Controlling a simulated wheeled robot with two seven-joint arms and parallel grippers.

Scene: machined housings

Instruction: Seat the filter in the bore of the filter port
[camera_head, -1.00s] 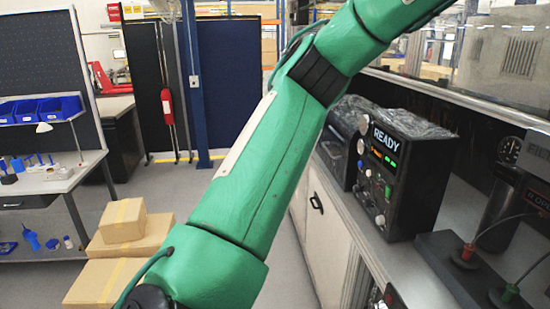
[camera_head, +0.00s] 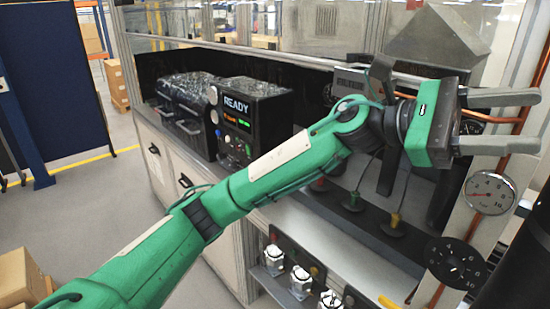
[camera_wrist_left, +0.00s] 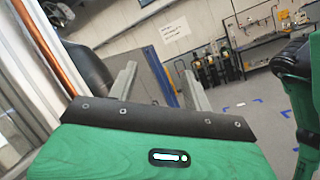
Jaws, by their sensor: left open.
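My left gripper (camera_head: 510,120) is at the upper right of the head view, its two grey fingers spread apart and pointing right. I cannot make out a filter in either view. A dark panel with partly readable lettering (camera_head: 352,82) stands behind my left arm; I cannot tell whether it belongs to the filter port. No bore is clearly visible. My right gripper is not in view.
A black box reading READY (camera_head: 237,105) stands on the bench at left of centre. A pressure gauge (camera_head: 490,192) and a black dial (camera_head: 455,262) sit below my left gripper. Copper pipe (camera_head: 490,118) runs close by. Silver fittings (camera_head: 300,280) occupy the lower shelf.

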